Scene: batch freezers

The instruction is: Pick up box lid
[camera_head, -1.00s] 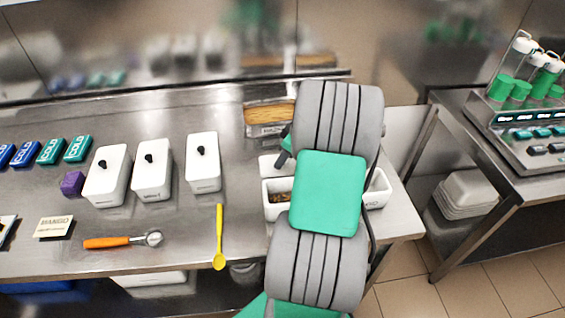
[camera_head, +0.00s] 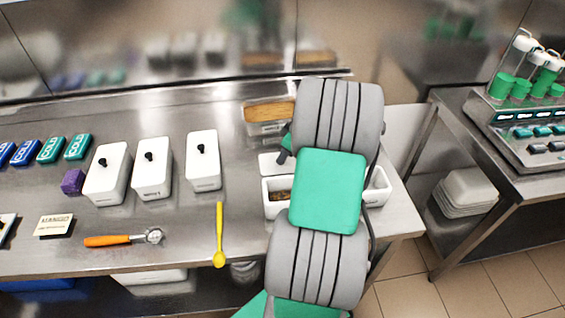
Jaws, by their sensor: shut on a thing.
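A white open box (camera_head: 276,208) with brown contents stands near the right end of the steel counter. A flat white piece that looks like its lid (camera_head: 269,163) shows just behind the opening. My arm covers its right part. Only a small dark and green part of my gripper (camera_head: 286,146) shows, at the lid's right edge beside my arm. The gripper is shut on the lid. The fingertips are mostly hidden, and I cannot tell whether the lid is clear of the box.
Three lidded white boxes with black knobs (camera_head: 203,161) stand to the left. A yellow spoon (camera_head: 219,235) and an orange-handled scoop (camera_head: 108,241) lie in front. A wood-topped container (camera_head: 270,111) stands behind. Another white box (camera_head: 377,190) shows right of my arm.

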